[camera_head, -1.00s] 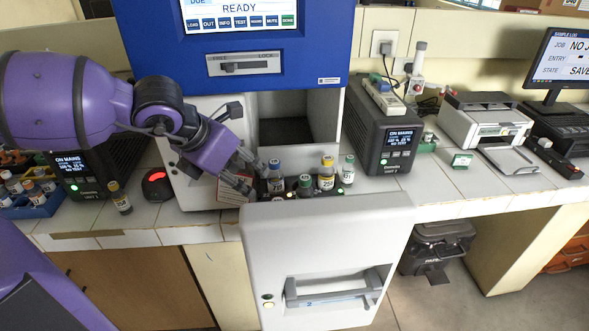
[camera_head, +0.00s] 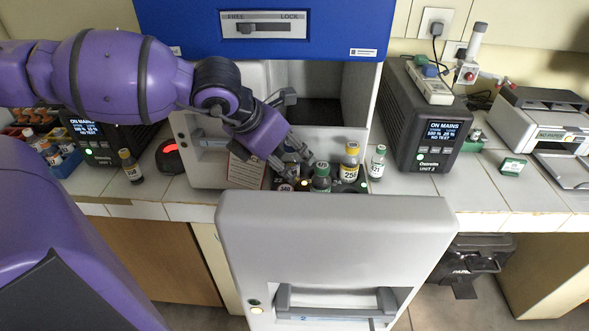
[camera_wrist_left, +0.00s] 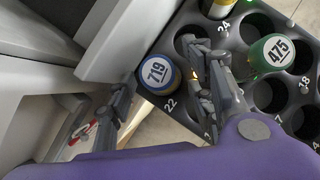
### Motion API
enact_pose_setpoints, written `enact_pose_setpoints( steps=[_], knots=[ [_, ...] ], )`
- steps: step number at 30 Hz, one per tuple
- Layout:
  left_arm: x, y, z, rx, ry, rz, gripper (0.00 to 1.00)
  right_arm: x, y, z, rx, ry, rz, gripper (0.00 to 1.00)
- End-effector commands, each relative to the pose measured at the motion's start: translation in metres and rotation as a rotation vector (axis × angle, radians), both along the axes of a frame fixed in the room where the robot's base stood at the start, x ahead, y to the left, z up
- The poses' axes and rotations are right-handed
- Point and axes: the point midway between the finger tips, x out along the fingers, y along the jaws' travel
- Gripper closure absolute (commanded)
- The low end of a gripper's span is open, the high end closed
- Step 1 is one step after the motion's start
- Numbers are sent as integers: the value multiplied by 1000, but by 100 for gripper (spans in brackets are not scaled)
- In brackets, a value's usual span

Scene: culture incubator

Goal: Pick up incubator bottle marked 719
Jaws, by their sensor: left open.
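The bottle marked 719 (camera_wrist_left: 157,72), with a blue-rimmed cap, stands at the edge of a dark numbered rack (camera_wrist_left: 222,38), next to the number 22. My left gripper (camera_wrist_left: 160,84) is open, with one finger on each side of this cap in the wrist view. I cannot tell whether either finger touches it. In the head view my left gripper (camera_head: 294,170) reaches down over the rack's left part, and its fingers largely hide the 719 bottle. A green-capped bottle marked 475 (camera_wrist_left: 272,56) stands further right; it also shows in the head view (camera_head: 321,177). My right gripper is out of view.
A yellow-capped bottle (camera_head: 350,161) stands in the rack, and a green-capped one (camera_head: 377,163) stands right of it. The open incubator door (camera_head: 335,235) hangs in front. The incubator's side wall is close left of the gripper. A brown bottle (camera_head: 131,167) stands left on the counter.

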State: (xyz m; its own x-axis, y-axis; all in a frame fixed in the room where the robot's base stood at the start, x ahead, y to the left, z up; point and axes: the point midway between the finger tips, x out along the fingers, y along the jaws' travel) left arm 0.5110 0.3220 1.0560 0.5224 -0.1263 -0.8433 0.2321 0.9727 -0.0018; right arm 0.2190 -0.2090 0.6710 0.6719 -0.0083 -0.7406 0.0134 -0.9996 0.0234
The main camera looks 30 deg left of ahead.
Motion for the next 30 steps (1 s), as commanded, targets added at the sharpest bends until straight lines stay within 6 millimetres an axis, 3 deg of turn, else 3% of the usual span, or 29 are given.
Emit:
enact_pose_setpoints(
  steps=[5,15,23,26,30],
  knots=[
    [0,0,3,1,-3,0,52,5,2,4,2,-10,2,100],
    [0,0,3,1,-3,0,96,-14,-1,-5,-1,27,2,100],
    [0,0,5,1,-3,0,98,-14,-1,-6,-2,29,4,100],
    [1,1,16,3,-7,0,98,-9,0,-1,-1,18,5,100],
    [1,0,45,4,-12,-1,98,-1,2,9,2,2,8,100]
  ],
)
